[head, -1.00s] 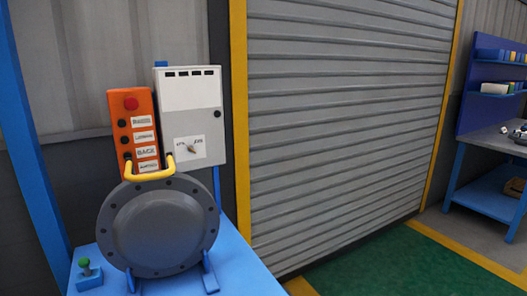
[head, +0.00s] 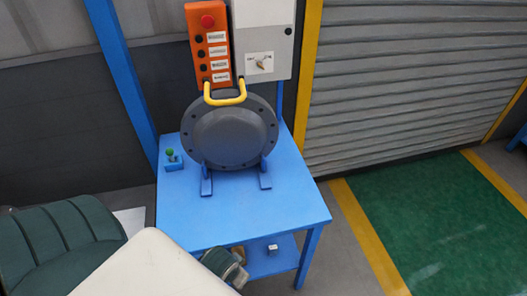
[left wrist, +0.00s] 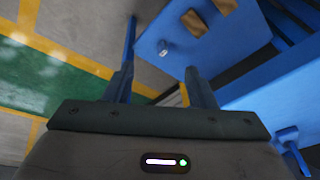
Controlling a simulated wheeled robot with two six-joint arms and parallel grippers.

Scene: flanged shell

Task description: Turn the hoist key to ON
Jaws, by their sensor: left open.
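The hoist key (head: 261,65) is a small brass-coloured piece on a white label plate, low on the front of a grey-white switch box (head: 279,22). Small marks on the plate are too small to read, so I cannot tell which one the key points to. My left gripper (left wrist: 158,85) shows in the left wrist view with its two dark fingers apart and nothing between them. It is low, over the floor near the blue table's lower shelf, well away from the key. My right gripper is not in view.
A grey flanged shell (head: 231,136) with a yellow handle (head: 225,99) stands on the blue table (head: 230,215), just below the box. An orange button panel (head: 207,45) is left of the box. Green floor (head: 430,215) lies right.

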